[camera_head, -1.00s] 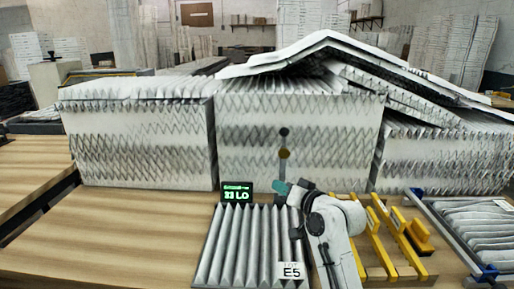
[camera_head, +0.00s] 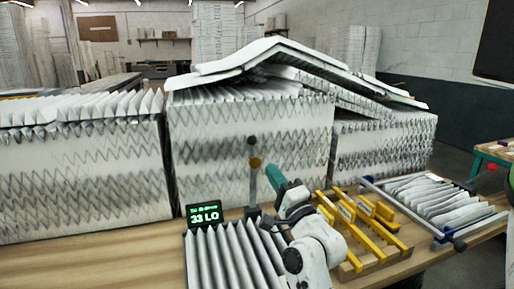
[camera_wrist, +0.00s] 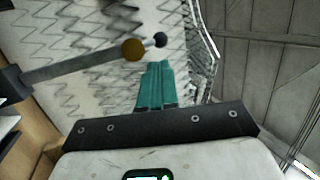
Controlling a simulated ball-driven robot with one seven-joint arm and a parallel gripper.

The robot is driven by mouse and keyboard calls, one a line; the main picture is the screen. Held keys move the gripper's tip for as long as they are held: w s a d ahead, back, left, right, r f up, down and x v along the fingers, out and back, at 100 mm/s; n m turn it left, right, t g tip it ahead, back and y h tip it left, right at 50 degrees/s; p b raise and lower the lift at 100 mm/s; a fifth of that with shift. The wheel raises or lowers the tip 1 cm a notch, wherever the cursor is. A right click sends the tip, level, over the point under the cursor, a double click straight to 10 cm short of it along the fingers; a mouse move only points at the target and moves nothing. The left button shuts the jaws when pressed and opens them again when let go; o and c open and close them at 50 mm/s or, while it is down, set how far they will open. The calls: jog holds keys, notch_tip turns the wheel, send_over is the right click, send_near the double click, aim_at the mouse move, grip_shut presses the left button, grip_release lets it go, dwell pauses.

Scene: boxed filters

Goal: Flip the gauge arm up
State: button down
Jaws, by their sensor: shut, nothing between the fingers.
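The gauge arm (camera_head: 253,186) is a thin grey bar that stands upright from a dark base behind the pleated filter. It carries a gold disc (camera_head: 255,162) and a black ball (camera_head: 252,140) at its top. In the wrist view the gauge arm (camera_wrist: 75,65) runs from the left edge to the gold disc and ball, just beyond my fingertips. My gripper (camera_head: 270,168) has teal fingers, shut and empty, pointing up and left just right of the bar below the disc. The fingers also show in the wrist view (camera_wrist: 157,66). I cannot tell whether they touch the bar.
A small display (camera_head: 204,215) reading "33 LO" stands left of the gauge base. A pleated filter (camera_head: 225,257) lies in front. A yellow-slatted wooden rack (camera_head: 362,232) and a blue-cornered frame (camera_head: 445,208) stand to the right. Large stacked filters (camera_head: 80,170) close off the back.

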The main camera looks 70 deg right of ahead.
aim_at(255, 143)
jog(key=p+x, duration=0.2)
jog(key=x, duration=0.5)
jog(key=shift+d+r, duration=0.15)
jog(key=shift+r, duration=0.05)
jog(key=shift+w+d+r+p, duration=0.1)
jog(key=shift+w+d+p, duration=0.25)
jog(key=shift+w, duration=0.15)
jog(key=shift+w+d+r+g+p, duration=0.25)
jog(key=shift+r+g+p, duration=0.1)
jog(key=shift+p, duration=0.6)
jog(key=shift+w+d+p, duration=0.3)
jog(key=shift+d+p, duration=0.05)
jog(key=shift+p, duration=0.55)
jog(key=shift+w+d+f, duration=0.2)
jog(key=shift+w+d, duration=0.3)
jog(key=shift+d, duration=0.1)
jog(key=shift+r, duration=0.1)
jog(key=shift+y, duration=0.4)
jog(key=shift+a, duration=0.1)
